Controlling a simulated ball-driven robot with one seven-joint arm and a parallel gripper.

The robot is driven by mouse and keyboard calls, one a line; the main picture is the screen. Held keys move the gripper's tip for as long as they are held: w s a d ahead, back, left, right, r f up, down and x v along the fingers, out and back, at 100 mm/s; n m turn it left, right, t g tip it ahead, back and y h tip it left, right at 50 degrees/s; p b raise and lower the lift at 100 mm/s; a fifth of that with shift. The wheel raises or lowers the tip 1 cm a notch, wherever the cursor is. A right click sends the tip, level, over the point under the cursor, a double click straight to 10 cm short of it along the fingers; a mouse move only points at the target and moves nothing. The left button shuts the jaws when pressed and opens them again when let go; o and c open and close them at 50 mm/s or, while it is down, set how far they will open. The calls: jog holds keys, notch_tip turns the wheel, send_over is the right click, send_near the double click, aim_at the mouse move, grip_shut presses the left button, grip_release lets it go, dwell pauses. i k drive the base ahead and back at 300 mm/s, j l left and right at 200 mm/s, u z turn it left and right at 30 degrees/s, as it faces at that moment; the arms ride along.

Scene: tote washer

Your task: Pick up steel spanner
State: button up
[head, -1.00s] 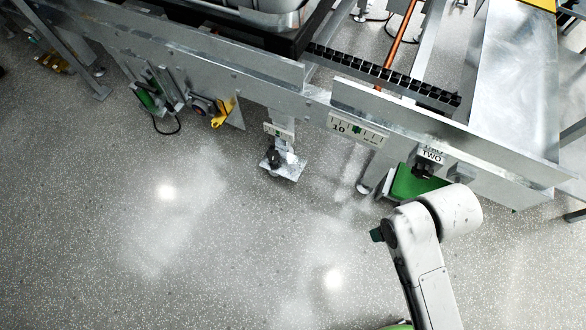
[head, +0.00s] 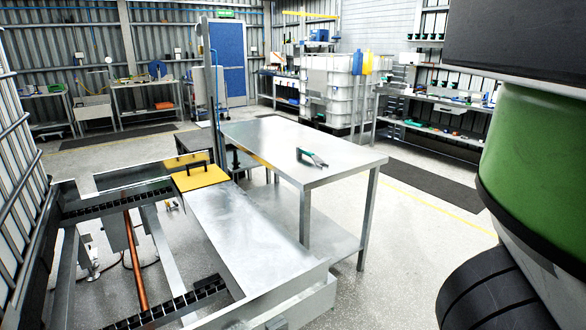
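I cannot make out a steel spanner for certain in the head view. A small tool with a green end and a grey body (head: 312,157) lies on the steel table (head: 275,142), near its front right edge. It is too small to tell what it is. My gripper is not in view. A large green and black part of my own body fills the right side.
A metal conveyor frame with a flat steel plate (head: 238,240) and a yellow block (head: 194,178) stands in front of the table. A white caged tank (head: 328,98) and a loaded wall bench (head: 432,128) stand behind.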

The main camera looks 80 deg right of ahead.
aim_at(299, 150)
jog(key=z, duration=2.05)
jog(key=u, duration=0.2)
jog(key=i+l+u, duration=0.2)
jog(key=l+u, duration=0.15)
jog(key=i+l+u, duration=0.15)
jog(key=l+u, duration=0.2)
